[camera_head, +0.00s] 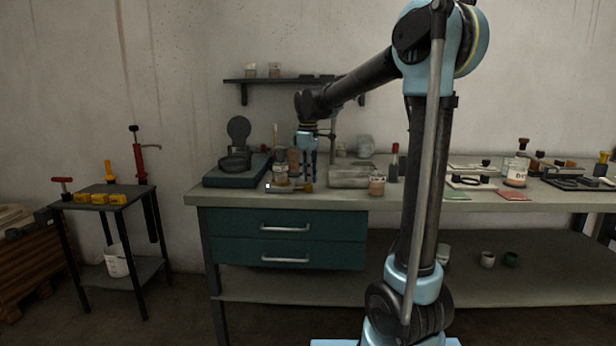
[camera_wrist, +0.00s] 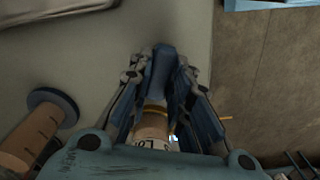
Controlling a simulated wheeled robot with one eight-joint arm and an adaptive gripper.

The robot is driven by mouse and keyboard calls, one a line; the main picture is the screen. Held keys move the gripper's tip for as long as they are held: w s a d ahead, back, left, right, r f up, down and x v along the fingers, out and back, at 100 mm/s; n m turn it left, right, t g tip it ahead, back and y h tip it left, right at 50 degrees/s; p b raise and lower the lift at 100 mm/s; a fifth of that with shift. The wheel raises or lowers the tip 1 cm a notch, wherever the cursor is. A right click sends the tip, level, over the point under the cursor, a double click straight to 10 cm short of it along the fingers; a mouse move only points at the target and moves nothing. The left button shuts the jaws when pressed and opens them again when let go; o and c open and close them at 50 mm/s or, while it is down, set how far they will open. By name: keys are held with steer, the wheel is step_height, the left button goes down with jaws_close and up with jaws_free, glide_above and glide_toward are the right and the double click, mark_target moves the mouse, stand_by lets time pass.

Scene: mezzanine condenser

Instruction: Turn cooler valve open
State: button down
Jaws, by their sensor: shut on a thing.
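My gripper (camera_head: 307,172) points down over the left part of the workbench, among small jars and fittings. In the wrist view my gripper (camera_wrist: 160,95) has its blue-padded fingers drawn in around a tan cylinder with a pale label (camera_wrist: 152,126). The fingers hide much of the cylinder, and its lower end is cut off by my gripper body. A low fitting with a brass end (camera_head: 305,187) lies on the bench close under the fingers. I cannot tell for sure which piece is the cooler valve, or its position.
A brown cylinder with a dark round flange (camera_wrist: 27,135) lies left of my fingers. A labelled jar (camera_head: 281,175) and a pinkish jar (camera_head: 377,185) stand nearby. A dark green device with a round lid (camera_head: 236,168) is at the left. The bench top (camera_head: 420,190) carries more items rightward.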

steer(key=shift+w+d, duration=0.1)
stand_by(0.3)
steer(key=c, duration=1.5)
jaws_free()
step_height(320, 180, up, 12)
steer(key=shift+f, duration=0.1)
